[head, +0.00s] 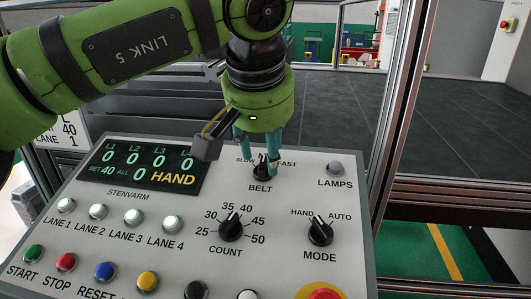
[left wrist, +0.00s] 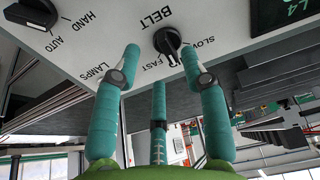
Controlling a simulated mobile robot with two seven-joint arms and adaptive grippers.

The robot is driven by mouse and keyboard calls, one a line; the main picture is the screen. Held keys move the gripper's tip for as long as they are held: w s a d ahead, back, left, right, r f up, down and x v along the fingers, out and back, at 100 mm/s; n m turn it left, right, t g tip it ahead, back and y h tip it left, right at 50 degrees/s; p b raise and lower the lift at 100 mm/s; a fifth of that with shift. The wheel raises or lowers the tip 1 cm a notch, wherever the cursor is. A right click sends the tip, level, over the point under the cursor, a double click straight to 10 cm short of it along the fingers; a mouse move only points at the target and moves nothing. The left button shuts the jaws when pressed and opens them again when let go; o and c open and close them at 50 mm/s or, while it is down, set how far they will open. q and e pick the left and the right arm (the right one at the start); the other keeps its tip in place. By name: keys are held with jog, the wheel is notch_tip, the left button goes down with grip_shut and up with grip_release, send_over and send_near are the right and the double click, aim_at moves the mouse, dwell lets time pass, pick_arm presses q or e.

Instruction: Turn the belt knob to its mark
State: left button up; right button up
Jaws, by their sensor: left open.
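The belt knob (head: 262,173) is a small black knob with a white pointer line, above the word BELT on the sloped grey panel (head: 300,190). SLOW and FAST are printed at its far side. My left gripper (head: 256,155) has teal fingers and is over the knob, partly hiding it and the SLOW print. In the left wrist view the knob (left wrist: 168,42) shows between the spread fingertips of my open left gripper (left wrist: 160,60). Its pointer line seems to lie toward the space between SLOW and FAST. I cannot tell whether a finger touches it. My right gripper is not in view.
The COUNT knob (head: 231,227) and MODE knob (head: 320,231) stand nearer on the panel, and the LAMPS button (head: 335,169) is to the right. The display (head: 146,166) and several lane buttons are at left. A metal frame post (head: 402,90) rises beyond the panel's right side.

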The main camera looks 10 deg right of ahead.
aim_at(265, 164)
pick_arm(q)
jog(key=shift+p+x, duration=0.3)
jog(key=shift+x, duration=0.85)
jog(key=shift+w+f, duration=0.55)
jog(key=shift+f, duration=0.05)
jog(key=shift+s, duration=0.15)
jog(key=c, duration=0.8)
grip_shut()
jog(key=shift+n, duration=0.6)
jog(key=n, duration=0.4)
jog(key=shift+r+y, duration=0.1)
jog(key=shift+y, duration=0.2)
jog(key=n, duration=0.4)
jog(key=shift+d+n, duration=0.15)
jog(key=shift+n, duration=0.25)
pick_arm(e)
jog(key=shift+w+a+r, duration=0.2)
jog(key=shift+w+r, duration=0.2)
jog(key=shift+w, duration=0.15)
pick_arm(q)
jog(key=shift+w, duration=0.25)
